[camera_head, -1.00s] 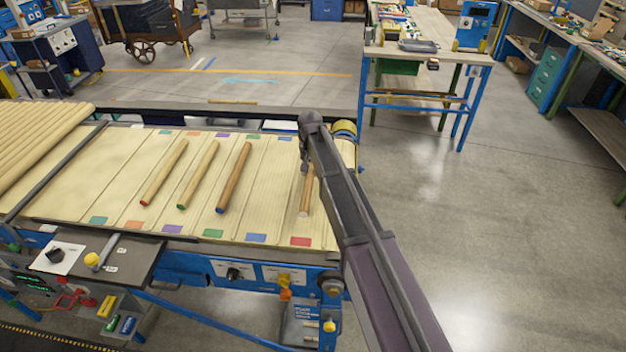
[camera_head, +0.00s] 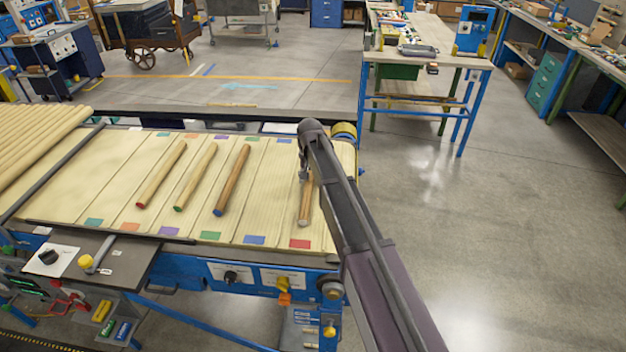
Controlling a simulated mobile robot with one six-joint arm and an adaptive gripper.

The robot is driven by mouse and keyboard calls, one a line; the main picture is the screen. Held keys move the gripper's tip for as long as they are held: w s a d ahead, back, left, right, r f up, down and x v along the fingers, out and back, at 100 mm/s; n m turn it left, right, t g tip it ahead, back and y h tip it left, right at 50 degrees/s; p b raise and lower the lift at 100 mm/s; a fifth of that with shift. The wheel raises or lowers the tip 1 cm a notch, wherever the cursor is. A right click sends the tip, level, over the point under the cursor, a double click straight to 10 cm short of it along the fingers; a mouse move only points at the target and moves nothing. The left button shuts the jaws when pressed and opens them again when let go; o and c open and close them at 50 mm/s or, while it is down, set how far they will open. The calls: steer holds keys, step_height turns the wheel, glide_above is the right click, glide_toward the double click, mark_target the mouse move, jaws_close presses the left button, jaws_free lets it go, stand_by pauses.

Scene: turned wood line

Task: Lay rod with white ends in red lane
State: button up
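The rod with white ends (camera_head: 305,205) is at the right end of the pale board, over the lane with the red patch. Its near pale end points at the red patch (camera_head: 299,244) and stops short of it. My gripper (camera_head: 304,174) is at the rod's far part and the rod moves along with it, so it appears shut on it. The fingers are small and partly hidden by my arm. I cannot tell whether the rod touches the lane surface.
Rods with a red end (camera_head: 161,175), a green end (camera_head: 195,177) and a blue end (camera_head: 232,180) lie to the left. A blue patch (camera_head: 254,240) marks the neighbouring lane. Blue control panels (camera_head: 255,276) run along the near edge. Floor is clear at right.

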steer(key=shift+r, duration=0.15)
stand_by(0.3)
step_height(320, 180, up, 12)
steer(key=p, duration=1.2)
stand_by(0.6)
steer(key=s+d, duration=2.4)
steer(key=s, duration=0.2)
step_height(320, 180, down, 12)
steer(key=b, duration=1.1)
steer(key=shift+r, duration=0.25)
